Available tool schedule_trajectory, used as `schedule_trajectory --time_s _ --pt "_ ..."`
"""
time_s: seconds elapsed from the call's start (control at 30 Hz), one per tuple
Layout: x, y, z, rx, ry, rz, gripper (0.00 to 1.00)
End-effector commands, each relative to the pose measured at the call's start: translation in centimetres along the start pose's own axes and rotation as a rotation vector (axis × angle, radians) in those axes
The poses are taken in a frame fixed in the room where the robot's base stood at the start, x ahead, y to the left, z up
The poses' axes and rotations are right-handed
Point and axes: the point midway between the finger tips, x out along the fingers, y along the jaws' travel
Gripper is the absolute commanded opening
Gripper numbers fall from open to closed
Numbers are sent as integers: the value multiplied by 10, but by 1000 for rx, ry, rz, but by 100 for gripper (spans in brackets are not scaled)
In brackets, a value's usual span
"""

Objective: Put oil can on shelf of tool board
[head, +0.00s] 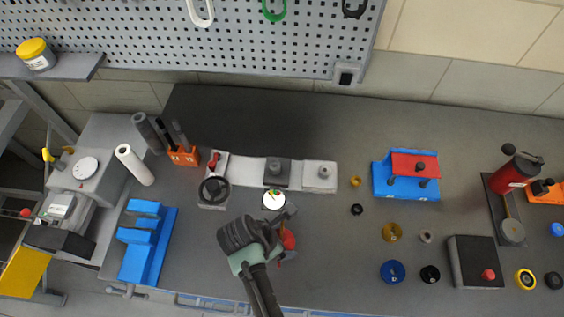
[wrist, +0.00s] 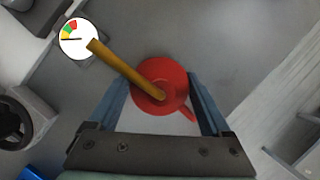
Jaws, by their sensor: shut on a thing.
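The red oil can (wrist: 172,76) with its long brass spout (wrist: 125,70) is between the two fingers of my gripper (wrist: 157,98) in the wrist view. The fingers are shut on its sides. In the head view my gripper (head: 283,232) is over the front middle of the bench, and the red can (head: 289,241) is partly hidden by it. I cannot tell whether the can touches the bench. The perforated tool board (head: 230,45) stands at the back. A grey shelf (head: 85,66) at its left end carries a yellow-lidded jar (head: 36,53).
A round gauge (head: 273,200) is close behind my gripper. A row of grey fixtures (head: 320,175) is behind that. Blue blocks (head: 147,240) and a white cylinder (head: 134,165) are at left. Hooks (head: 273,9) hang on the board. The dark bench (head: 270,125) is clear at the back.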

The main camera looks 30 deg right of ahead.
Motion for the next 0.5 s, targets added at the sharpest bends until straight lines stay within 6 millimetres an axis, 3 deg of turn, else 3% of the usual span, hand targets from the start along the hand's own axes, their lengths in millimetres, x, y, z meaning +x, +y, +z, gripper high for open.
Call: schedule_trajectory --time_s 0.17,0.5 --pt "16 0 -6 1 0 1 10" --pt "19 1 -8 1 -1 2 10"
